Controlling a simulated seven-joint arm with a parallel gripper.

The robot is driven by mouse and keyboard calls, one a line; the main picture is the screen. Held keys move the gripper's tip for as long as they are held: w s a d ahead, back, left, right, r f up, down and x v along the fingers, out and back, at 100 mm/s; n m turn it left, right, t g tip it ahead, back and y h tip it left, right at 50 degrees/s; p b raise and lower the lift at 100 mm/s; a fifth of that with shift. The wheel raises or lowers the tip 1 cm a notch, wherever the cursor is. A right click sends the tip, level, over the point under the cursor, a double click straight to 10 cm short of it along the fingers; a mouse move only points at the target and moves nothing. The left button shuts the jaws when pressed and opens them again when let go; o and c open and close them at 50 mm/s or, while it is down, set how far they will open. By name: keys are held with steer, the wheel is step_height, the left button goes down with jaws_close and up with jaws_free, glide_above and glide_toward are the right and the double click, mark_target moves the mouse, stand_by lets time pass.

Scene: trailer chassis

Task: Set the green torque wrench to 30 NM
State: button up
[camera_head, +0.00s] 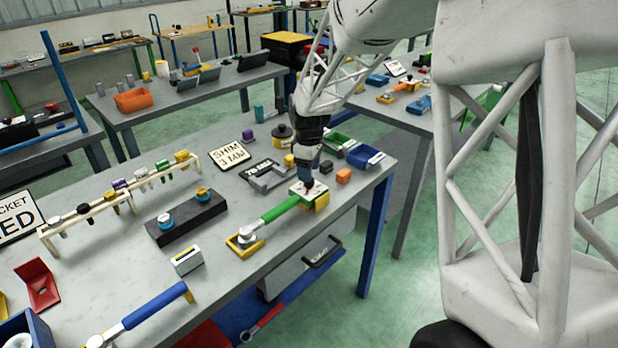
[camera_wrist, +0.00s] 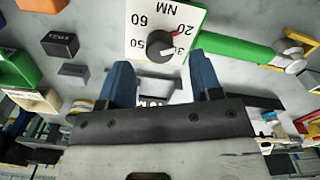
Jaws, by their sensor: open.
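The green torque wrench (camera_head: 281,208) lies on the grey table, its head end on a yellow stand (camera_head: 245,243). At its other end is a white dial plate (camera_head: 299,190), which also shows in the wrist view (camera_wrist: 142,32). The plate reads 20, 50, 60 and NM, with a partly hidden number that looks like 30. Its black knob (camera_wrist: 158,46) has a red pointer toward the 20. My gripper (camera_head: 309,184) is at the plate in the head view.
A blue wrench (camera_head: 155,305) lies at the front left. An orange block (camera_head: 343,176), a blue tray (camera_head: 365,156) and a green tray (camera_head: 338,142) are close right of the dial. A SHIM sign (camera_head: 230,155) and dark bracket (camera_head: 268,178) lie behind it.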

steer(key=shift+f, duration=1.65)
steer(key=c, duration=0.9)
